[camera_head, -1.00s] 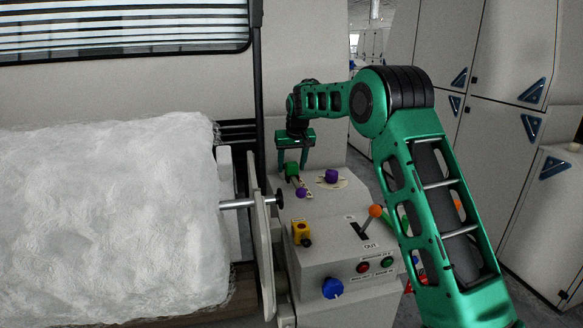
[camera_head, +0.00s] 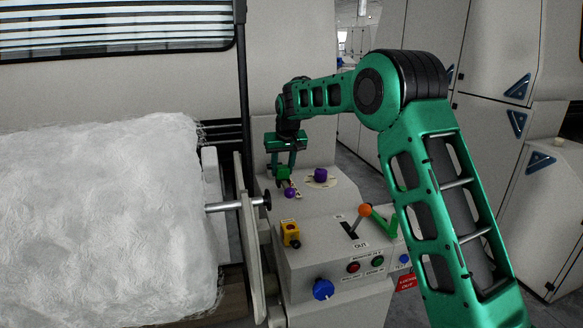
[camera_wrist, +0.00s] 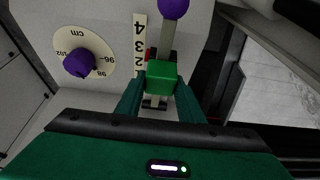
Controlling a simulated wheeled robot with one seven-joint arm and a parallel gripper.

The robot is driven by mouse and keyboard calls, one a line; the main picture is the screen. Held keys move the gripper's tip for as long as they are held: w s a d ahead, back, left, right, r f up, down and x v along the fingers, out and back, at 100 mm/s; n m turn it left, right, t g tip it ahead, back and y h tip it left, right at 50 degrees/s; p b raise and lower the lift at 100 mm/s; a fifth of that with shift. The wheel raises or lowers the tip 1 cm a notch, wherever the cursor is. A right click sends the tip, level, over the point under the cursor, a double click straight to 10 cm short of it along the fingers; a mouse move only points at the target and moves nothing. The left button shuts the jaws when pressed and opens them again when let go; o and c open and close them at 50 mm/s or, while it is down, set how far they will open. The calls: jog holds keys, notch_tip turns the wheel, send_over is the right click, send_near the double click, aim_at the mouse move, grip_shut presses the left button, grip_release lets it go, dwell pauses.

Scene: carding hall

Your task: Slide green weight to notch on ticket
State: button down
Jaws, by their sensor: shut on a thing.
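The green weight (camera_wrist: 162,78) is a small block on a pale bar (camera_wrist: 167,40) in the wrist view. My gripper (camera_wrist: 162,92) is shut on it, with one finger on each side. A purple ball (camera_wrist: 173,7) sits at the bar's far end. Beside the bar is a scale strip (camera_wrist: 139,32) marked 4, 3 and 2, and a bit of red shows by the weight near the 3 and 2. In the head view the weight (camera_head: 283,173) is between my gripper's fingers (camera_head: 283,168) on top of the grey console. I cannot make out the ticket or its notch setting.
A purple knob on a cm dial (camera_wrist: 80,63) is left of the scale; it also shows in the head view (camera_head: 320,176). The console (camera_head: 320,235) carries an orange-topped lever (camera_head: 364,211), yellow switch (camera_head: 290,233) and blue knob (camera_head: 323,289). White fibre (camera_head: 95,220) lies left.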

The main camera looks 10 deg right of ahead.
dwell(0.3)
jog(key=c, duration=1.2)
grip_release()
jog(key=shift+r, duration=0.1)
jog(key=v, duration=1)
jog(key=shift+s+r, duration=0.2)
jog(key=shift+d, duration=0.1)
